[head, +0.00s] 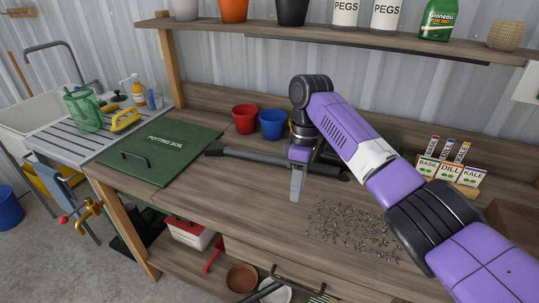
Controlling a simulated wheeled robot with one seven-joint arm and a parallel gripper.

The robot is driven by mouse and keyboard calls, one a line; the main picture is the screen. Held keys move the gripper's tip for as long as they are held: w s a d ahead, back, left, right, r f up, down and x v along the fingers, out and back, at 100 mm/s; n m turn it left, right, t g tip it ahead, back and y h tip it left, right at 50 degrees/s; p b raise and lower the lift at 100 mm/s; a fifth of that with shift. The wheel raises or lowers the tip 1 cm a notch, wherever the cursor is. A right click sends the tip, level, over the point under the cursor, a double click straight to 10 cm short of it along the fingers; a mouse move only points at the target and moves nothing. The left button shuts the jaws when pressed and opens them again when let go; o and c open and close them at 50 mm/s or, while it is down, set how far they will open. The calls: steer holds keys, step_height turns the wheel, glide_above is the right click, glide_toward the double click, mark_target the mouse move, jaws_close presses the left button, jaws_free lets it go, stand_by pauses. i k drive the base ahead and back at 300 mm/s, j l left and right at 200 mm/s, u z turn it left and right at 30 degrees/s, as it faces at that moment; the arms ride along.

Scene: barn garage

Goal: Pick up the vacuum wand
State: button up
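The vacuum wand (248,156) is a long dark grey tube. It lies across the workbench (205,194), running from the edge of the green potting soil lid at left to behind my arm at right. My gripper (296,195) points down in front of the wand's right half and covers part of it. One grey finger shows clearly and overlaps the wand's near side. The other finger is hidden, so the opening between them cannot be seen. I cannot tell whether the gripper touches the wand.
Red (245,119) and blue (271,124) pots stand behind the wand. The green potting soil lid (165,155) is at left. Dark granules (345,228) are spilled near the front right. Seed packets (449,172) stand at the right. A shelf (300,36) spans the wall above.

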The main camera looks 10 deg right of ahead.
mark_target(217, 148)
steer(key=i, duration=0.85)
